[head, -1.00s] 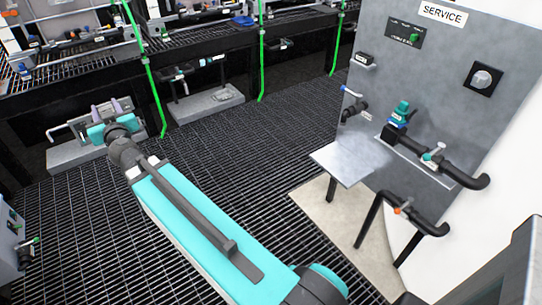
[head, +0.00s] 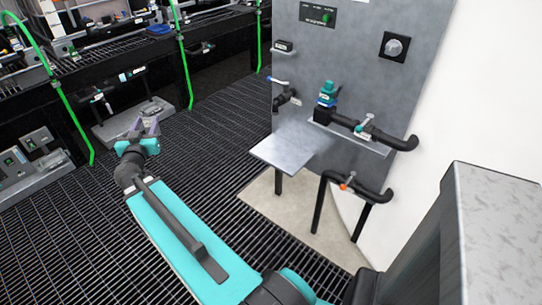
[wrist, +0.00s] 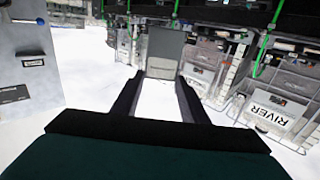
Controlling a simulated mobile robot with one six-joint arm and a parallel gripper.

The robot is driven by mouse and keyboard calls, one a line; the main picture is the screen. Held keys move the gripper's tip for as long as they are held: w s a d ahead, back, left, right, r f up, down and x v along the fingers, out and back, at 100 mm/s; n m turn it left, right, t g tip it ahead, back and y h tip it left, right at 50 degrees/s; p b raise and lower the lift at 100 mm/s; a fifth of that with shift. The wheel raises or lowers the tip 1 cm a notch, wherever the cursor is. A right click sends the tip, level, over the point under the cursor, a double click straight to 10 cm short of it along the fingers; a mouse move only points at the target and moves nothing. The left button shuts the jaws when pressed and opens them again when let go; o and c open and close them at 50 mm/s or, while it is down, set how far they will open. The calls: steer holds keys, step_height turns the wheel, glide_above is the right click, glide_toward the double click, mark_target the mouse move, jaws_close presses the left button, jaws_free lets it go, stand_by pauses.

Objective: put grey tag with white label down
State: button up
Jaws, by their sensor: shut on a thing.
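My gripper (head: 145,128) is at the end of my outstretched arm, above the dark grating floor in the head view. In the wrist view my gripper (wrist: 161,76) has its two dark fingers apart, shut on a flat grey piece, the grey tag (wrist: 165,48), at the fingertips. The area between the fingers is bright white; I cannot tell whether that is the label or floor. The tag cannot be made out in the head view.
A grey service panel (head: 355,60) with valves and pipes stands right of my arm, with a flat grey ledge (head: 297,143) at its foot. A dark bench (head: 110,85) with green hoses (head: 183,65) runs along the back. Open grating (head: 215,135) lies between.

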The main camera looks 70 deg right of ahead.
steer(key=s+d+f+m+g+h+b, duration=0.1)
steer(key=s+d+f+m+g+b, duration=0.35)
steer(key=s+d, duration=0.75)
steer(key=s+d+f+m+g+h+b, duration=0.15)
steer(key=s+d+f+g, duration=0.35)
steer(key=s+d+f, duration=0.65)
steer(key=s+d+f+m+g+b, duration=0.1)
steer(key=s+d+f+g+b, duration=0.1)
steer(key=s+f, duration=0.4)
steer(key=s+d+f+m+g+b, duration=0.2)
steer(key=s+f, duration=0.4)
steer(key=s, duration=1)
steer(key=shift+s+g+b, duration=0.25)
steer(key=shift+g+b, duration=0.1)
steer(key=shift+b, duration=0.05)
steer(key=shift+w+d+f+b, duration=0.15)
steer(key=shift+d+b, duration=0.15)
steer(key=shift+b, duration=0.9)
steer(key=b, duration=0.3)
steer(key=shift+w+d+m+b, duration=0.2)
steer(key=shift+d+m+b, duration=0.1)
steer(key=shift+d, duration=0.05)
steer(key=w+d+b, duration=0.1)
steer(key=b, duration=0.8)
steer(key=shift+f, duration=0.1)
steer(key=w+d+b, duration=0.6)
steer(key=w+d, duration=0.2)
steer(key=d, duration=0.2)
steer(key=shift+w+f, duration=0.4)
